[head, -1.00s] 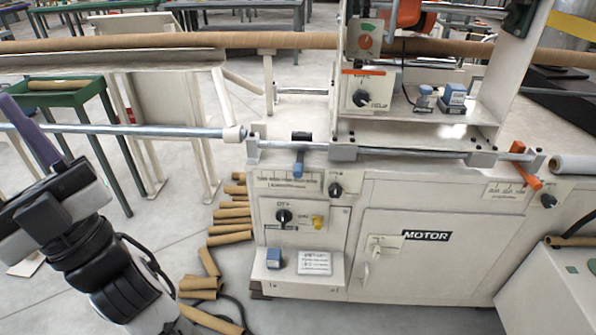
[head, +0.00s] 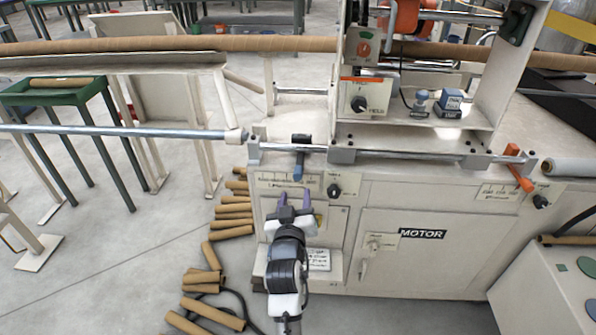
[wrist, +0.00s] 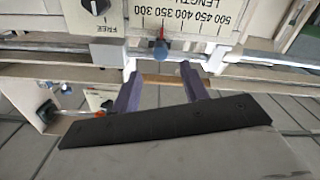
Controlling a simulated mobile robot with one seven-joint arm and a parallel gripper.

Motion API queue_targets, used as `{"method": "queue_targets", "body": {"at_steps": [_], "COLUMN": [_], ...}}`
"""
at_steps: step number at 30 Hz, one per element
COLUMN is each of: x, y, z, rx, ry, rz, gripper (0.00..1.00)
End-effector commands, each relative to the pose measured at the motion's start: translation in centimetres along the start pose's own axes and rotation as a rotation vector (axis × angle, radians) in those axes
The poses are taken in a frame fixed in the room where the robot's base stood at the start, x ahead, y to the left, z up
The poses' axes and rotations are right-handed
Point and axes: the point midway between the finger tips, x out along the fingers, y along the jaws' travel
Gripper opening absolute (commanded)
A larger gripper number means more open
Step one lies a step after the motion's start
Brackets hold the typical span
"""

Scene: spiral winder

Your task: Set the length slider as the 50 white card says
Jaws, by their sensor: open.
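The length slider's blue handle (head: 298,165) hangs from the rod above a scale plate (head: 275,179) on the machine's front left. In the wrist view, which is upside down, the blue handle (wrist: 160,48) stands by a LENGTH scale (wrist: 195,22) marked 300 to 500. It sits between the 300 and 350 end marks, nearer 350 as far as I can tell. My gripper (head: 295,203) is open and empty, just below and in front of the handle, apart from it. Its two purple fingers (wrist: 160,82) show in the wrist view. The white card (head: 318,260) is on the lower ledge; its text is unreadable.
A black knob (head: 334,190) sits right of the scale plate. An orange lever (head: 519,174) hangs at the rod's right end. The motor door (head: 400,245) is to the lower right. Cardboard tubes (head: 232,220) lie on the floor at left. My arm covers part of the lower panel.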

Motion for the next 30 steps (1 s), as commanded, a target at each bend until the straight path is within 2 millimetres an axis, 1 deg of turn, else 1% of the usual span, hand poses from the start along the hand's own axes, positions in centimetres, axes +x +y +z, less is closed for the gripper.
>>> {"method": "queue_targets", "body": {"at_steps": [1,6,9,13,18,27,30], "x": [1.3,5.0,6.8,8.5,9.7,9.8,9.8], "y": [0.1,0.1,0.1,0.0,0.0,-0.1,-0.1], "z": [-0.4,-0.4,-0.4,-0.2,-0.2,-0.1,-0.1], "rx": [0.001,0.002,0.002,0.001,0.001,0.001,0.001], "ry": [0.001,0.001,0.002,0.001,0.003,0.002,0.002], "rz": [0.001,0.000,0.000,-0.001,-0.001,-0.001,-0.001], "gripper": [0.44,0.44,0.44,0.44,0.44,0.44,0.31]}}
